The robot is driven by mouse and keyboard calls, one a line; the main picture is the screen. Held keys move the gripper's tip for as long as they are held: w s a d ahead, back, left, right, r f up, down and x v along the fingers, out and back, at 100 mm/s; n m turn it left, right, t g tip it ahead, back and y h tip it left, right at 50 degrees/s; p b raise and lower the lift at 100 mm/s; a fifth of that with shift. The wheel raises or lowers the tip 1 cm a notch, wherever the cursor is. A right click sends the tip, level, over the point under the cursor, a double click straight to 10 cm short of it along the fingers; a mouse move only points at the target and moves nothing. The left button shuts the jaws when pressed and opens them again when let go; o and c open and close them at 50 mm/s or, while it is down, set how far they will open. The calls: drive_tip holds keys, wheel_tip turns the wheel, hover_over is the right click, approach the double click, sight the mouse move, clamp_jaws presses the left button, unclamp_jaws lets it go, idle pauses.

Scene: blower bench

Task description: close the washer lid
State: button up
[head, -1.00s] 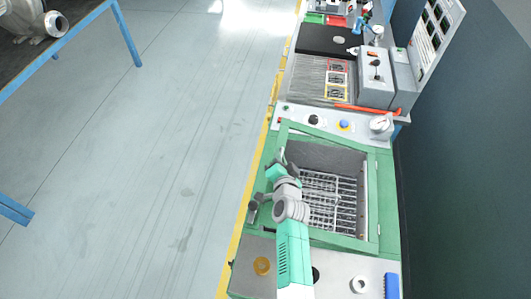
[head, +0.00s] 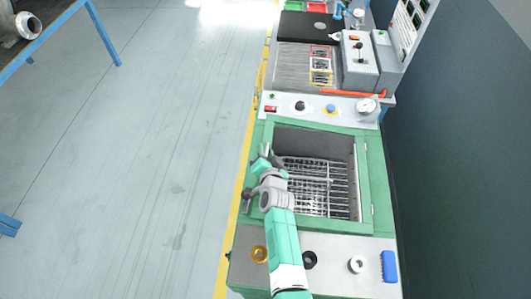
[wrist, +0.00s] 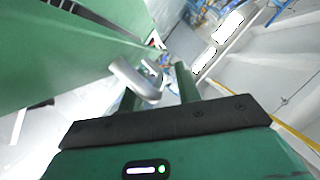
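The washer (head: 378,180) is a green-framed box with its top uncovered, and a wire rack (head: 318,188) shows inside. My gripper (head: 262,160) is at the washer's left edge, by the opening's far left corner. In the wrist view, my gripper (wrist: 158,82) has its two green fingers apart. A grey bent handle (wrist: 142,82) shows by the left finger. I cannot tell if they touch. A large green panel (wrist: 75,65) fills the wrist view's left side. It may be the lid or the washer body. I cannot pick out the lid surely in the head view.
A control strip (head: 315,106) with knobs and a gauge is beyond the washer. A grey ledge (head: 335,265) with a blue brush (head: 389,266) is on the near side. A dark wall (head: 455,180) stands on the right. The floor (head: 150,160) on the left is clear.

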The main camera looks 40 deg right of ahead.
drive_tip(key=shift+s+r, duration=0.1)
drive_tip(key=p+v, duration=0.5)
drive_tip(key=v, duration=0.2)
drive_tip(key=shift+a+r, duration=0.1)
drive_tip(key=shift+s+a+p, duration=0.1)
drive_tip(key=shift+s+p, duration=0.15)
drive_tip(key=shift+p, duration=0.05)
drive_tip(key=shift+c, duration=0.2)
